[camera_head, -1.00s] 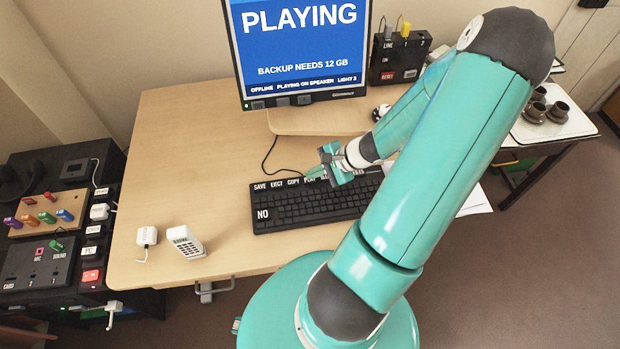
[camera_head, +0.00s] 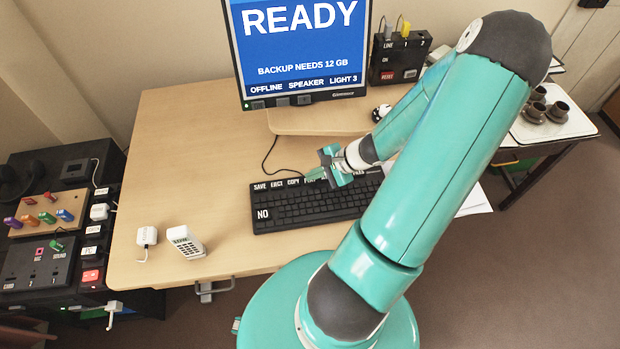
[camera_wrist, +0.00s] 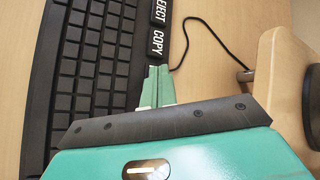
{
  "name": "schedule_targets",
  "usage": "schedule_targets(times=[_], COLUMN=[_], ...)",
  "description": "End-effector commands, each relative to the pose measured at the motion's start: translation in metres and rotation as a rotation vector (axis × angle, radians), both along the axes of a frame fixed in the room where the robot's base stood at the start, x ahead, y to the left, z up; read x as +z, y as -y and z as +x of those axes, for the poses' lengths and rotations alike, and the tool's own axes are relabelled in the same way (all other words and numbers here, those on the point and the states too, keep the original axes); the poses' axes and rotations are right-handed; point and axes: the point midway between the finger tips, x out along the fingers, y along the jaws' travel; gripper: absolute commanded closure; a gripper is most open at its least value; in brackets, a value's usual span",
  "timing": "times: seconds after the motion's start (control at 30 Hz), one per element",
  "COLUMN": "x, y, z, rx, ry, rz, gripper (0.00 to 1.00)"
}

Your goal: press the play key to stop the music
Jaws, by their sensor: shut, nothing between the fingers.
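The black keyboard (camera_head: 310,208) lies on the desk, with a top row of labelled keys reading SAVE, EJECT, COPY and more. My gripper (camera_head: 316,174) is shut and empty, its fingertips at that top row just right of the COPY key. In the wrist view my gripper (camera_wrist: 154,84) points at the row beside the COPY key (camera_wrist: 157,41); the play key is hidden under the fingers. Whether the tips touch the key cannot be told. The monitor (camera_head: 298,45) shows READY, BACKUP NEEDS 12 GB, and OFFLINE, SPEAKER, LIGHT 3.
A raised wooden stand (camera_head: 315,122) is under the monitor, behind the keyboard. A black box (camera_head: 399,58) with cables stands back right. A white keypad device (camera_head: 187,241) and a white plug (camera_head: 147,237) sit front left.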

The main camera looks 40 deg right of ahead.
Motion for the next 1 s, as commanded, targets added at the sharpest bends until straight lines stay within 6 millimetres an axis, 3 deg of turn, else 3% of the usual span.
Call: schedule_targets(times=[0.37, 0.73, 1.0], x=[-0.001, 0.015, 0.017], y=[0.000, 0.000, 0.000], z=[0.000, -0.001, 0.000], rx=[-0.001, 0.001, 0.000], ry=[0.000, -0.001, 0.000], rz=[-0.001, -0.001, 0.000], gripper=[1.00, 1.00, 1.00])
